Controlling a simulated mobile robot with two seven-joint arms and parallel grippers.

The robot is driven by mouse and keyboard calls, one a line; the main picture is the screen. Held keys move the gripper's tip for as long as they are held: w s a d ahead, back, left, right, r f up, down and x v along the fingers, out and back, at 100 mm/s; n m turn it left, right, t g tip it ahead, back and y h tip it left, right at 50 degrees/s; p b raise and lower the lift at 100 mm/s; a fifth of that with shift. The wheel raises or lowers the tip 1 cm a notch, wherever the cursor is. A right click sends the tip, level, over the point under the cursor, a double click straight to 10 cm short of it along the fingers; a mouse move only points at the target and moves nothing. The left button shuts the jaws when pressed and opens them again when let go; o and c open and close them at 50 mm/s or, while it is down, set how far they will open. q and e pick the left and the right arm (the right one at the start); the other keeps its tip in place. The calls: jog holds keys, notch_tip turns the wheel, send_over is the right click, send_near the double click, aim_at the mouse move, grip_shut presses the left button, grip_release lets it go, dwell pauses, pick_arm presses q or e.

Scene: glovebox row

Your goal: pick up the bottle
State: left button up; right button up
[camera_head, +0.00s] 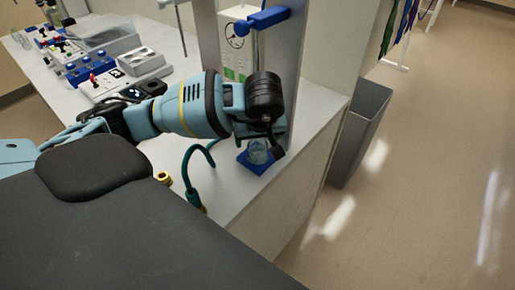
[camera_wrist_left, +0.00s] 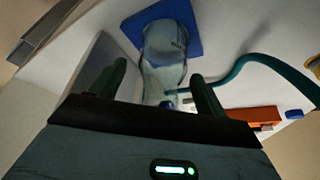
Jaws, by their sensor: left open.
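The bottle (camera_head: 257,153) is clear glass and stands on a small blue pad (camera_head: 246,162) near the bench edge; its upper part is hidden by my left gripper (camera_head: 268,138). In the left wrist view the bottle (camera_wrist_left: 166,52) is seen with its base side on the blue pad (camera_wrist_left: 193,42) and its narrower end toward the gripper. My left gripper (camera_wrist_left: 159,72) is open, with one dark finger on each side of the bottle's narrower end. I cannot tell whether either finger touches it. My right gripper is not in view.
A teal hose (camera_head: 187,165) curves up from the bench beside the bottle. A grey post and blue clamp (camera_head: 262,19) stand close behind. Lab devices (camera_head: 130,75) fill the bench at left. A grey bin (camera_head: 358,130) stands on the floor at right.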

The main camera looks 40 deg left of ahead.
pick_arm(q)
jog(key=shift+c, duration=0.2)
jog(key=c, duration=1.1)
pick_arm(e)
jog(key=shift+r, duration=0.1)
pick_arm(q)
jog(key=shift+r, duration=0.2)
